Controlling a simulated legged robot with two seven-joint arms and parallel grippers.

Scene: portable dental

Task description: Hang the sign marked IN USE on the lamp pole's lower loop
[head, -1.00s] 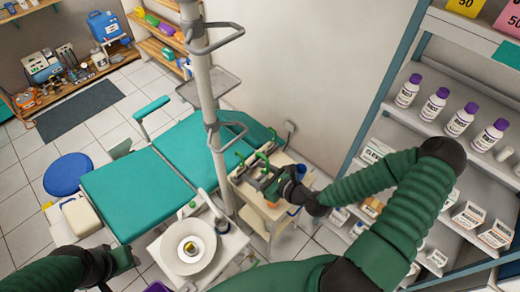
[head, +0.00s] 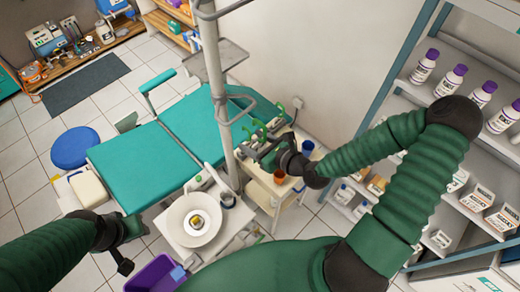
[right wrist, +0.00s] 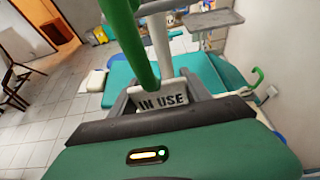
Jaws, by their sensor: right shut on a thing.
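My right gripper (head: 268,153) is beside the pale lamp pole (head: 226,140), just right of it and below its grey lower loop (head: 254,104). In the right wrist view its fingers (right wrist: 162,92) are shut on the sign marked IN USE (right wrist: 163,99); the lettering faces the camera. A thick green bar (right wrist: 130,40) rises close to the camera above the sign, seemingly a hook; whether it joins the sign I cannot tell. Green hooks show around the gripper in the head view (head: 276,125). My left gripper (head: 123,263) is low at left, its jaws unclear.
A small cart (head: 286,188) with cups stands under the right gripper. A grey tray (head: 215,60) is on the pole above the lower loop. The teal dental chair (head: 150,160) lies left, a white basin (head: 193,222) in front, shelves with bottles (head: 450,80) right.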

